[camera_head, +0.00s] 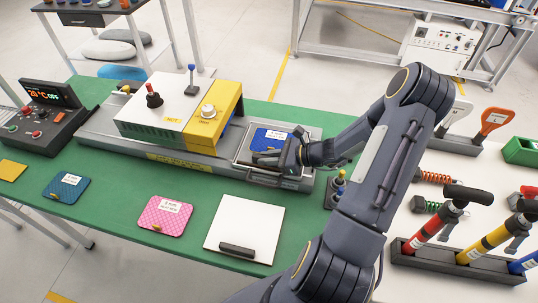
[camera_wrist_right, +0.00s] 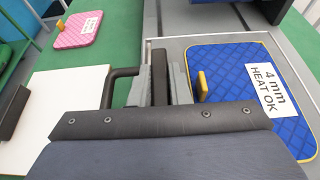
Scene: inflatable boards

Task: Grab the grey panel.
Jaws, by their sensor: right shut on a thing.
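The grey panel (camera_head: 243,148) is a flat tray at the right end of the machine, with a blue quilted board (camera_head: 270,138) lying on it. In the right wrist view the panel (camera_wrist_right: 178,48) shows as a light grey strip beside the blue board (camera_wrist_right: 235,75), which is labelled "4 mm HEAT OK". My right gripper (camera_wrist_right: 160,82) is shut on the dark handle bar at the panel's edge. In the head view this gripper (camera_head: 280,160) is at the panel's front right, and the arm hides part of that side. My left gripper is not in view.
A white plate (camera_head: 260,222) with a black handle, a pink board (camera_head: 165,215) and a teal board (camera_head: 66,187) lie on the green table. The white and yellow press (camera_head: 165,118) stands left of the panel. Hand pumps (camera_head: 430,232) stand at right.

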